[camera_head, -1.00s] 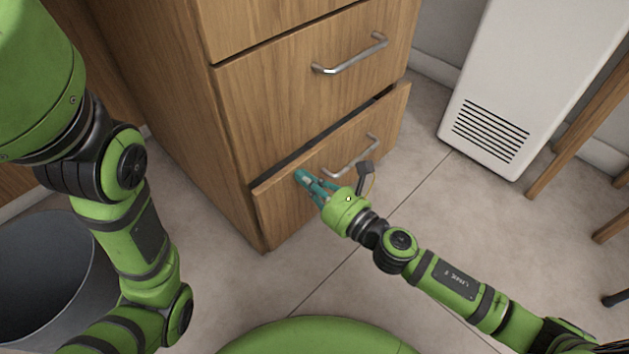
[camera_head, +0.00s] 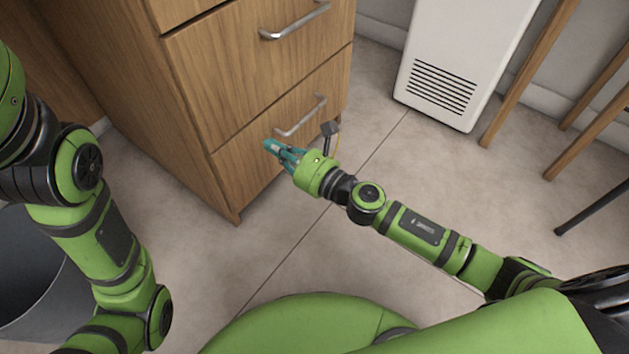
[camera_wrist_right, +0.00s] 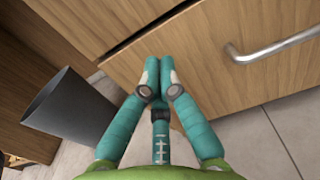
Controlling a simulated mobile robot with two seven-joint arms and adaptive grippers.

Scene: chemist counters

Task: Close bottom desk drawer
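The bottom drawer (camera_head: 250,150) of the wooden desk is flush or nearly flush with the cabinet in the head view, with only a thin seam above it. Its metal handle (camera_head: 302,117) faces me. My right gripper (camera_head: 268,146) is at the drawer front, left of and below the handle. In the right wrist view, the teal fingers (camera_wrist_right: 157,62) are together with nothing between them, their tips at the wooden front (camera_wrist_right: 205,60); a narrow dark gap shows along an edge above. My left gripper is outside the head view; only that arm shows.
A dark grey bin (camera_head: 35,275) stands at the left, and also shows in the right wrist view (camera_wrist_right: 72,105). A white vented unit (camera_head: 465,60) and wooden legs (camera_head: 530,70) stand at the right. Tiled floor (camera_head: 380,260) before the drawer is clear.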

